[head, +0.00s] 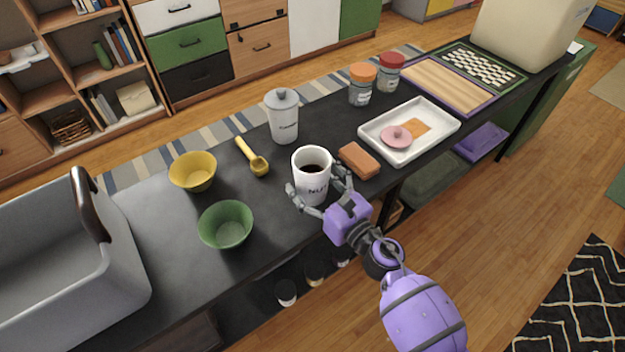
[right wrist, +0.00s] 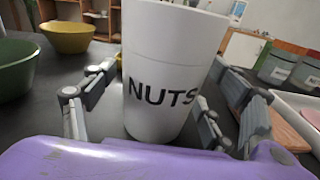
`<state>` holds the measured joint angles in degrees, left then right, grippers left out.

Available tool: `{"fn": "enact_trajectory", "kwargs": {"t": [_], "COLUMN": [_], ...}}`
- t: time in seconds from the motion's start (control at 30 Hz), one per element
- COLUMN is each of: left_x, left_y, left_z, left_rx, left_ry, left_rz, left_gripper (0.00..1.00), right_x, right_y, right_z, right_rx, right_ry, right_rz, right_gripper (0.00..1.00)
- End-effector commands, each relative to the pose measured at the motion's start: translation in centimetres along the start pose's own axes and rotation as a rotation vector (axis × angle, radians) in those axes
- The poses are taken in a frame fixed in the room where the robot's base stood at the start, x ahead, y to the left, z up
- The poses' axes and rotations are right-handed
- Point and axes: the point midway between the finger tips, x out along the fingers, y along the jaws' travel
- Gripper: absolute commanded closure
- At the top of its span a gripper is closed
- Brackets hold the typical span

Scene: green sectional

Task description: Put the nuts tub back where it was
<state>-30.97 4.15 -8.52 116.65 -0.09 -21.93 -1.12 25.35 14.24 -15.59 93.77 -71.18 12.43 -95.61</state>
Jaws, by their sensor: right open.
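The nuts tub (head: 312,180) is a white open-topped cup with dark contents and "NUTS" lettering. It stands upright on the black counter, near its front edge. In the right wrist view the tub (right wrist: 170,75) fills the middle, with its base on the counter. My right gripper (head: 320,192) is open, with its fingers on either side of the tub. In the right wrist view a gap shows between the left finger and the tub; contact on the right side is hard to tell. My left gripper is not in view.
A green bowl (head: 226,226), yellow bowl (head: 193,173), yellow scoop (head: 252,158), white lidded canister (head: 282,117) and brown block (head: 359,160) surround the tub. A white tray (head: 438,135) and two jars (head: 362,85) stand right. A grey bin (head: 110,275) is at left.

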Motion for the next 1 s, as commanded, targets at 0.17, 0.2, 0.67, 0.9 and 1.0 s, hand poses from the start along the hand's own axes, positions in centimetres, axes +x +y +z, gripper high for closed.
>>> {"fn": "enact_trajectory", "kwargs": {"t": [0.17, 0.2, 0.67, 0.9, 1.0], "left_x": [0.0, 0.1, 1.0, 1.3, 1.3], "left_y": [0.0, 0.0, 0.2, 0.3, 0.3], "left_z": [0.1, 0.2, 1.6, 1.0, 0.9], "left_rx": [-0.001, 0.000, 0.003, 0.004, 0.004], "left_ry": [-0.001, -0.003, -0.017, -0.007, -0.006], "left_rz": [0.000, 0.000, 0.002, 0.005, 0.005], "left_gripper": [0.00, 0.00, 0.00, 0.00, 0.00], "right_x": [-2.2, -3.1, -11.3, -12.0, -12.0], "right_y": [0.0, 0.0, 0.0, 0.0, 0.0], "right_z": [0.1, 0.0, 0.1, 0.3, 0.3], "right_rx": [0.001, 0.001, 0.001, 0.000, 0.003], "right_ry": [0.002, 0.003, 0.001, -0.002, -0.001], "right_rz": [-0.001, -0.001, 0.000, 0.000, -0.001], "right_gripper": [0.22, 0.22, 0.22, 0.22, 0.22]}}
